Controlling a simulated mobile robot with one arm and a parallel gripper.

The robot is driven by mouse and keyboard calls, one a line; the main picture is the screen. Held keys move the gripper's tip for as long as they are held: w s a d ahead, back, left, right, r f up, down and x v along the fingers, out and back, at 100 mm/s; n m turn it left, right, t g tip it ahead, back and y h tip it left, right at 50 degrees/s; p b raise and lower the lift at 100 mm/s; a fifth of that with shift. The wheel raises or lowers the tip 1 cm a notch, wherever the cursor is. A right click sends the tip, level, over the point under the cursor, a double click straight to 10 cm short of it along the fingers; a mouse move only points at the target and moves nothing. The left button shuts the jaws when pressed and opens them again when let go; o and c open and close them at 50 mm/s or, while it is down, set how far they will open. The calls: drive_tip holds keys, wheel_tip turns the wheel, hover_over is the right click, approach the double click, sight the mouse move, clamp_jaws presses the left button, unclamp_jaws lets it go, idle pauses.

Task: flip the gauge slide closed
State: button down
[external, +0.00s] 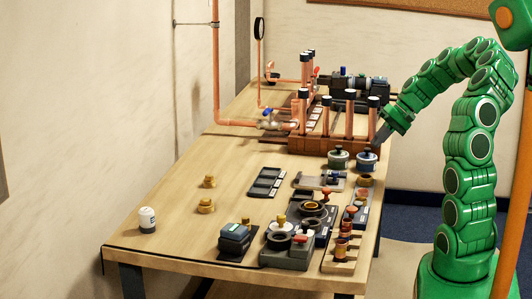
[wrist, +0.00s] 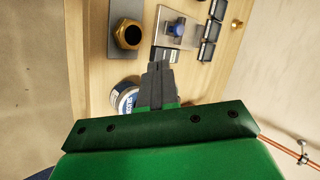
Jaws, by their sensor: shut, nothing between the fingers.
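A pale grey plate with a small blue knob (wrist: 178,28) shows in the wrist view, beyond my fingertips. It looks like the slide, but I cannot tell for sure, nor whether it is open or closed. In the external view the plate (external: 309,182) lies on the table in front of the manifold. My gripper (wrist: 160,66) is shut and empty, its fingertips short of the plate in the picture. A round dial gauge (external: 259,28) stands on a copper pipe at the back.
A jar (wrist: 124,98) is left of my fingers, below a brass fitting (wrist: 128,34) on a grey plate. A black tray (external: 268,183) lies left of the plate. The copper manifold (external: 330,146) stands behind. Bare table (external: 170,240) is free at the left.

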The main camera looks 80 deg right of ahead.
drive_tip(key=x, duration=0.9)
drive_tip(key=shift+a, duration=0.1)
drive_tip(key=w, duration=0.2)
drive_tip(key=a, duration=0.1)
drive_tip(key=shift+w+a+f, duration=0.1)
drive_tip(key=shift+w+f, duration=0.3)
drive_tip(key=shift+w+a+f, duration=0.1)
drive_tip(key=shift+w+a, duration=0.2)
drive_tip(key=shift+w, duration=0.25)
drive_tip(key=shift+w, duration=2.8)
